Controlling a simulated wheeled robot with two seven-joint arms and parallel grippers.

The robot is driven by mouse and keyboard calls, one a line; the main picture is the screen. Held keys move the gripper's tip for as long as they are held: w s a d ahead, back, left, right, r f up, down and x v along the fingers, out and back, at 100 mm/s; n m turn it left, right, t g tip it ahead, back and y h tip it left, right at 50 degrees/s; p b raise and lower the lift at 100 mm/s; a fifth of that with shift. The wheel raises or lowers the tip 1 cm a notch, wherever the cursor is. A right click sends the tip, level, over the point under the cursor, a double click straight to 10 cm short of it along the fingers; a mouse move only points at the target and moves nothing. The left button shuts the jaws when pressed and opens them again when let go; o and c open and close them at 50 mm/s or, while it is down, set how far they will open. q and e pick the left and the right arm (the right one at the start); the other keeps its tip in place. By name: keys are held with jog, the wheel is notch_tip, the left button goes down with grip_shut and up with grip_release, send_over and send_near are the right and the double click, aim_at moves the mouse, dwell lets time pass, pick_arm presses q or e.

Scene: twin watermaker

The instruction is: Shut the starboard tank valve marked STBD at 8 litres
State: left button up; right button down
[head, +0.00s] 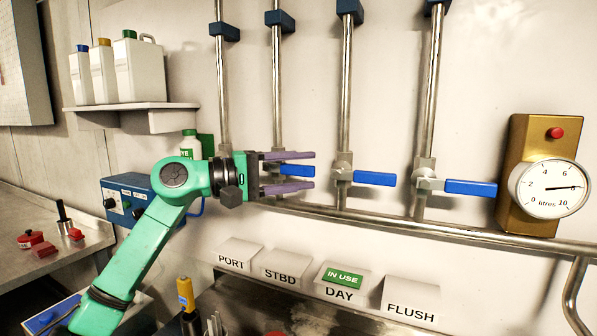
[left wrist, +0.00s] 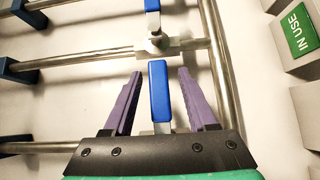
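The STBD valve's blue handle (head: 298,171) points right, crosswise to its upright pipe (head: 277,90); its body is mostly hidden by my gripper. My left gripper (head: 312,171) is open, with one purple finger above and one below the handle. In the left wrist view, the handle (left wrist: 159,92) lies between the fingers (left wrist: 159,90) with a gap on both sides. The STBD label (head: 280,276) is on a block below. The gauge (head: 550,188) in litres has its needle pointing right, at about 8. My right gripper is not in view.
The DAY handle (head: 374,178) and FLUSH handle (head: 470,187) point right; the DAY one is close to my fingertips. A green IN USE tag (head: 343,278) sits on the DAY block. A horizontal pipe (head: 390,224) runs below the valves. A shelf with jugs (head: 140,68) is at left.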

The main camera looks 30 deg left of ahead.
pick_arm(q)
jog(key=b+v, duration=0.7)
jog(key=v, duration=0.7)
jog(key=shift+s, duration=0.25)
jog(key=shift+a, duration=0.15)
dwell(0.7)
